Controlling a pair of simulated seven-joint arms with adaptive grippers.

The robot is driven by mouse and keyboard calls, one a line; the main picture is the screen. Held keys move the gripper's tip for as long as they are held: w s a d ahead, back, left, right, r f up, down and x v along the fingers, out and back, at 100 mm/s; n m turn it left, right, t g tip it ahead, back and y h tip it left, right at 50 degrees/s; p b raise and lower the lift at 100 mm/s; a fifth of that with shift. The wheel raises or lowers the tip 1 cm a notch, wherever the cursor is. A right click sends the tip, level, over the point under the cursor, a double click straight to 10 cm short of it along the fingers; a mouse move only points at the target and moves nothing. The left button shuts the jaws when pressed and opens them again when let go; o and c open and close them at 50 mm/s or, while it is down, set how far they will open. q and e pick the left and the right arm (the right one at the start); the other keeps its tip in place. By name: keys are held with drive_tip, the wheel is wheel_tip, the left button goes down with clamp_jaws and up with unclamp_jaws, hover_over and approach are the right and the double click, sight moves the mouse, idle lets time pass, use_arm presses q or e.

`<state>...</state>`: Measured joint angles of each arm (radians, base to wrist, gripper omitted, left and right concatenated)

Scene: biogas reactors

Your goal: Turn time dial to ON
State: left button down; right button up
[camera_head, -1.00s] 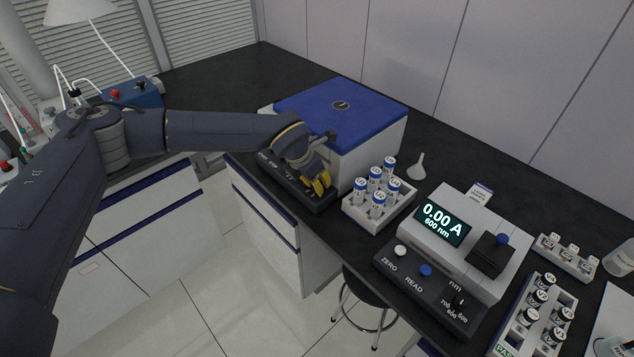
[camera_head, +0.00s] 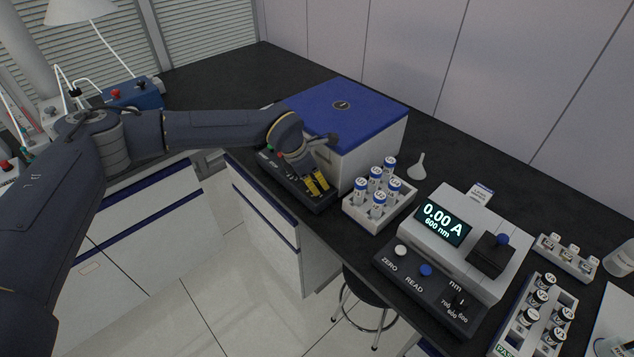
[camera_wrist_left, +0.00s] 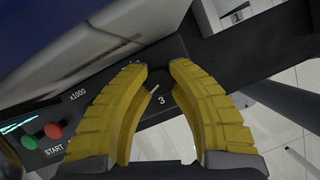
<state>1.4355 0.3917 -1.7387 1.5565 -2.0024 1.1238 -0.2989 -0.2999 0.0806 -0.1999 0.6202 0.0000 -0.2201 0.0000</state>
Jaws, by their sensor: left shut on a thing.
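A white box-shaped machine with a blue lid (camera_head: 345,108) stands on the black bench, with a black control panel (camera_head: 268,178) along its front. In the left wrist view the panel shows a green button (camera_wrist_left: 29,142) marked START, a red button (camera_wrist_left: 55,130), the marking "x1000" and a "3". My left gripper (camera_head: 318,184) is at the right part of this panel, its yellow fingers pointing down. In the left wrist view its fingertips (camera_wrist_left: 159,72) are shut around a small dark dial (camera_wrist_left: 157,92) with a pale pointer line. The fingers partly hide the dial and its markings. My right gripper is out of view.
A white rack (camera_head: 351,213) of blue-capped vials stands close to the right of my left gripper. Beyond it are a photometer (camera_head: 480,225) reading 0.00 A, a funnel (camera_head: 417,165) and more vial racks. A stool (camera_head: 365,315) stands below the bench edge.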

use_arm(q)
drive_tip(key=shift+d, duration=0.1)
drive_tip(key=c, duration=1.1)
unclamp_jaws()
drive_tip(key=shift+r, duration=0.1)
drive_tip(key=v, duration=1.2)
